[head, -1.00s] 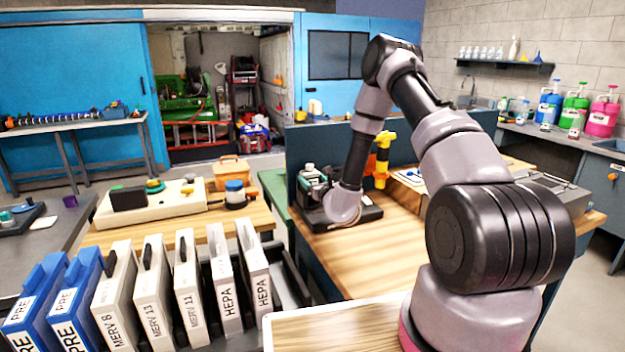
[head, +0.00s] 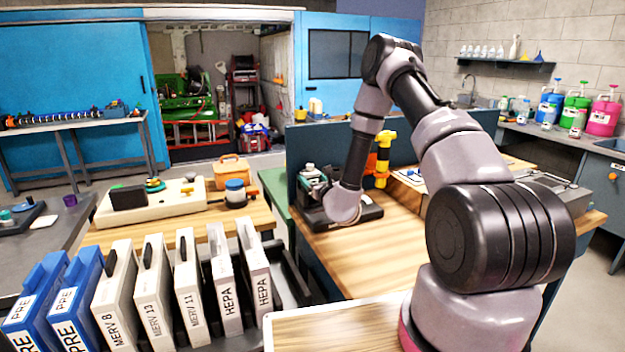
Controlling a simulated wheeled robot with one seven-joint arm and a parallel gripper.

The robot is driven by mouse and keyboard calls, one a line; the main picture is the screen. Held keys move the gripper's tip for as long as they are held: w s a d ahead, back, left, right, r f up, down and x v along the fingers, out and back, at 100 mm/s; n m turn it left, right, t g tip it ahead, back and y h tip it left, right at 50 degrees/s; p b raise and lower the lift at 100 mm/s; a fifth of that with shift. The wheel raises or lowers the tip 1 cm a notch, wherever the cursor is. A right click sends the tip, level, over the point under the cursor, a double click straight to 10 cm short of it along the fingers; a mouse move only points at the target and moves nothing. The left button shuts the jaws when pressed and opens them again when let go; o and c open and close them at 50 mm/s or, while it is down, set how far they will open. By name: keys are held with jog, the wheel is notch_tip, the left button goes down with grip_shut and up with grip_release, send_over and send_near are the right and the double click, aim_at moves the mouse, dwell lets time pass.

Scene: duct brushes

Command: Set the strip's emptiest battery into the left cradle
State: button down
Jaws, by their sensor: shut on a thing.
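My arm reaches over the wooden bench, and its rounded wrist hides my gripper and whatever is between its jaws. The wrist is in front of a low black unit (head: 368,212) on the bench. Small dark and grey blocky things (head: 312,181) stand at the unit's left end, close beside the wrist. They are too small and too much covered to tell as batteries or cradles. No charge marks can be read, and I cannot make out the strip or the left cradle for sure.
A yellow and orange upright tool (head: 383,160) stands behind the wrist, near a blue partition (head: 408,150). Labelled filters (head: 190,290) stand in a rack at the front left. A cream board (head: 150,205) lies behind them. Bare wood (head: 370,260) shows in front of the unit.

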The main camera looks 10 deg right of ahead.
jog(key=shift+w+r, duration=0.2)
jog(key=shift+c, duration=1.2)
grip_release()
jog(key=shift+o, duration=1.2)
jog(key=shift+f, duration=0.2)
jog(key=shift+s, duration=0.15)
jog(key=shift+s+d+f, duration=0.1)
jog(key=shift+s, duration=0.25)
jog(key=s+d, duration=0.2)
jog(key=s, duration=0.7)
jog(key=shift+s, duration=0.3)
